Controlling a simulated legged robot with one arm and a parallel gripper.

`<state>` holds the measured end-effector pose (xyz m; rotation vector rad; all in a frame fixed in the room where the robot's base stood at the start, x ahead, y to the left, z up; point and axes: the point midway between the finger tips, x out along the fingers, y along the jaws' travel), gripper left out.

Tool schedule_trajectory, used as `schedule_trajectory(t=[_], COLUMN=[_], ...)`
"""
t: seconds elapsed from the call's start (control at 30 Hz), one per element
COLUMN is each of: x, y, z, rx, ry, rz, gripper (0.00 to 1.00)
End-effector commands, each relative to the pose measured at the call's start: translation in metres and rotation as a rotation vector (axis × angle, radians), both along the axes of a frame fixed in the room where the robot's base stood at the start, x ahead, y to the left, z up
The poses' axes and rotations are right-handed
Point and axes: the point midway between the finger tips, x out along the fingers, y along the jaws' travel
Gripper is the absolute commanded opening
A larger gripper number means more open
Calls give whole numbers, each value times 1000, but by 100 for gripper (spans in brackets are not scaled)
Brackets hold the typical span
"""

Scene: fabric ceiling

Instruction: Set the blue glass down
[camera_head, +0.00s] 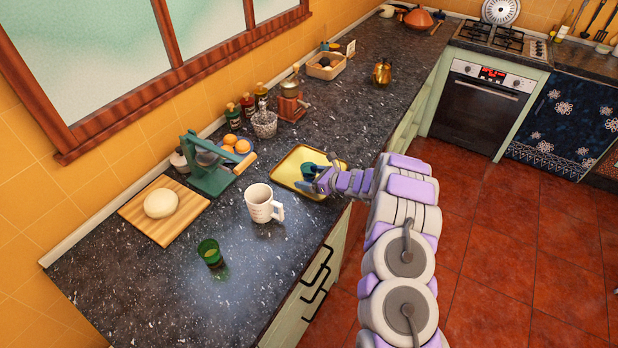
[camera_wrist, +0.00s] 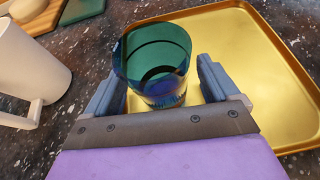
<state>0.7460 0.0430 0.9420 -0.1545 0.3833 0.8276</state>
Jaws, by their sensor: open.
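The blue glass (camera_wrist: 155,62) stands upright on the yellow tray (camera_wrist: 240,45), near the tray's edge, in the wrist view. It is see-through blue-green. In the head view the blue glass (camera_head: 308,168) is partly hidden by my gripper. My gripper (camera_wrist: 160,88) is open, with one finger on each side of the glass. My gripper also shows in the head view (camera_head: 314,180), low over the tray (camera_head: 284,166). Whether a finger touches the glass I cannot tell.
A white mug (camera_head: 262,203) stands just left of the tray, its handle towards my gripper. A green glass (camera_head: 209,252) stands nearer the front. A wooden board (camera_head: 188,222) with dough, a green juicer (camera_head: 208,165) and a grinder (camera_head: 291,105) line the wall side.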

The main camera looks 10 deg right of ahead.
Motion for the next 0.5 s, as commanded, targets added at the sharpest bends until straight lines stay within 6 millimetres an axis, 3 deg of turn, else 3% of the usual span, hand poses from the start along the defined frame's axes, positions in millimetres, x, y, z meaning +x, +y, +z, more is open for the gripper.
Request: schedule_trajectory(t=[0.5], x=[-57], y=[-66], z=[37], rx=[2], ry=[1], rz=[-5], gripper=[88])
